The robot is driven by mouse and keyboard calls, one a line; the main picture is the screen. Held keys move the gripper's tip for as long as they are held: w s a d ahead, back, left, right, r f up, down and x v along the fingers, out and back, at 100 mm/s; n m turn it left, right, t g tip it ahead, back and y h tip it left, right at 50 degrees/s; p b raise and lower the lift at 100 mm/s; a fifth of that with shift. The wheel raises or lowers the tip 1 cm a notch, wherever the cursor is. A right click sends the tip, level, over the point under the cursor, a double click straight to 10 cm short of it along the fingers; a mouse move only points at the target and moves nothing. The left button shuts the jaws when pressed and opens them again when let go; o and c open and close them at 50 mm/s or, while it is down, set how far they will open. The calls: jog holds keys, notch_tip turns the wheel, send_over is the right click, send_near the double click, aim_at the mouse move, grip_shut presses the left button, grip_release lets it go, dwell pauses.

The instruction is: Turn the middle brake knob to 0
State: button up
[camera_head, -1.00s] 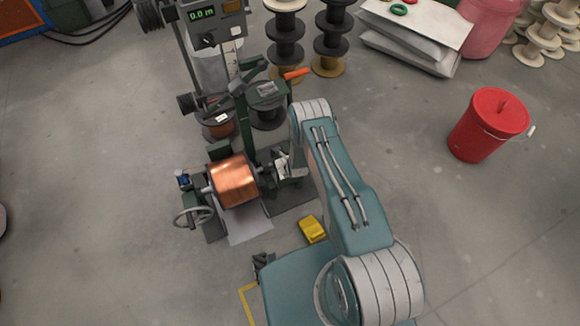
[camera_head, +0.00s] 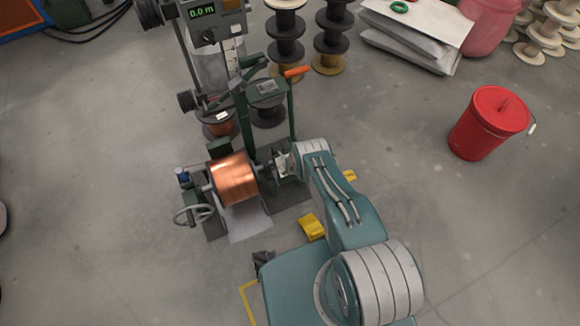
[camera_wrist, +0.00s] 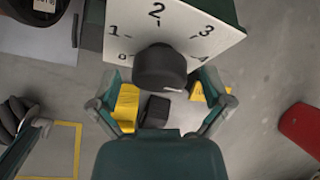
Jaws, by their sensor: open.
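The black brake knob (camera_wrist: 160,66) sticks out of a white dial plate (camera_wrist: 185,22) in the wrist view. Printed numbers 1, 2 and 3 are clear; the 0 and 4 at the lower corners are partly hidden. A short white mark shows on the knob's near rim, toward the right; I cannot tell which number it points to. My gripper (camera_wrist: 161,90) is open, one finger on each side of the knob, with no clear contact. In the head view, my arm mostly hides the gripper beside the winding machine, right of the copper spool (camera_head: 234,180).
Yellow blocks (camera_head: 312,226) lie on the floor by the machine. A handwheel (camera_head: 192,214) is at the left. A red bucket (camera_head: 487,123) stands on open floor to the right.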

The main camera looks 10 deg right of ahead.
jog(key=shift+w+f, duration=0.1)
jog(key=shift+f, duration=0.1)
jog(key=c, duration=1.2)
jog(key=shift+o, duration=0.2)
jog(key=shift+n+t+h, duration=0.3)
jog(key=shift+n+h, duration=0.1)
jog(key=shift+n, duration=0.5)
jog(key=n+h, duration=0.1)
jog(key=n, duration=0.2)
jog(key=shift+a+t, duration=0.1)
jog(key=shift+t, duration=0.3)
jog(key=n+t, duration=0.1)
jog(key=n, duration=0.1)
jog(key=n+t+h, duration=0.1)
jog(key=n, duration=0.2)
jog(key=shift+n, duration=0.6)
